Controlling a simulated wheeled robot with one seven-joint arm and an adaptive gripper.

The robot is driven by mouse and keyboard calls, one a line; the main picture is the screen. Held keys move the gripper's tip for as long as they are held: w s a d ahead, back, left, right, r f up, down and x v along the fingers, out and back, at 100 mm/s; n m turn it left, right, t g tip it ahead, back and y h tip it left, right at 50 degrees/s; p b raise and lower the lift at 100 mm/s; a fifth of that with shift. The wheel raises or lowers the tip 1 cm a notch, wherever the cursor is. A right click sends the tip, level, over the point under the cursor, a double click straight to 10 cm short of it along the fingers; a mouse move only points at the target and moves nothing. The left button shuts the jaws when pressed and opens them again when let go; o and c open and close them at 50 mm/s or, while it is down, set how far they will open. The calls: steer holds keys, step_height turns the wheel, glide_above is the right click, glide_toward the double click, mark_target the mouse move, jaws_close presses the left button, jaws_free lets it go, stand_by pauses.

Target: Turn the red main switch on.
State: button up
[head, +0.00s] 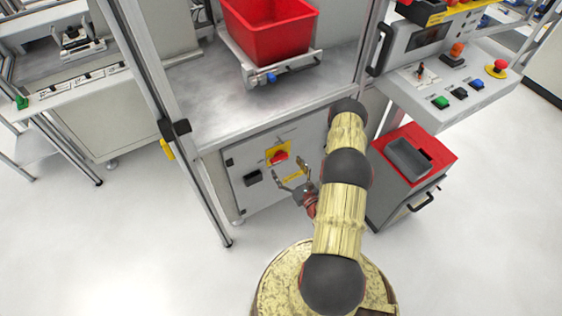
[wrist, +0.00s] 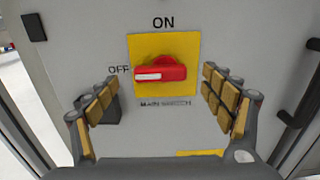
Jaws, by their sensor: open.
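The red main switch (wrist: 160,71) is a rotary handle on a yellow square plate (wrist: 187,45), with ON printed above, OFF at the left and MAIN SWITCH below. Its handle lies horizontal, with its white-marked end toward OFF. In the head view the switch (head: 278,157) is on the front of the grey cabinet under the workbench. My gripper (head: 289,177) is open in front of it. In the wrist view my gripper's fingers (wrist: 163,98) stand apart on both sides of the handle and appear clear of it.
A red-topped grey cart (head: 390,201) stands right of my arm. A red bin (head: 270,35) is on the bench above. A control panel (head: 450,90) juts out at upper right. Floor at left is free.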

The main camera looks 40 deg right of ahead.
mark_target(281, 159)
steer(key=shift+b+x, duration=0.45)
steer(key=shift+x, duration=1.8)
steer(key=c, duration=1.1)
steer(key=shift+c, duration=0.3)
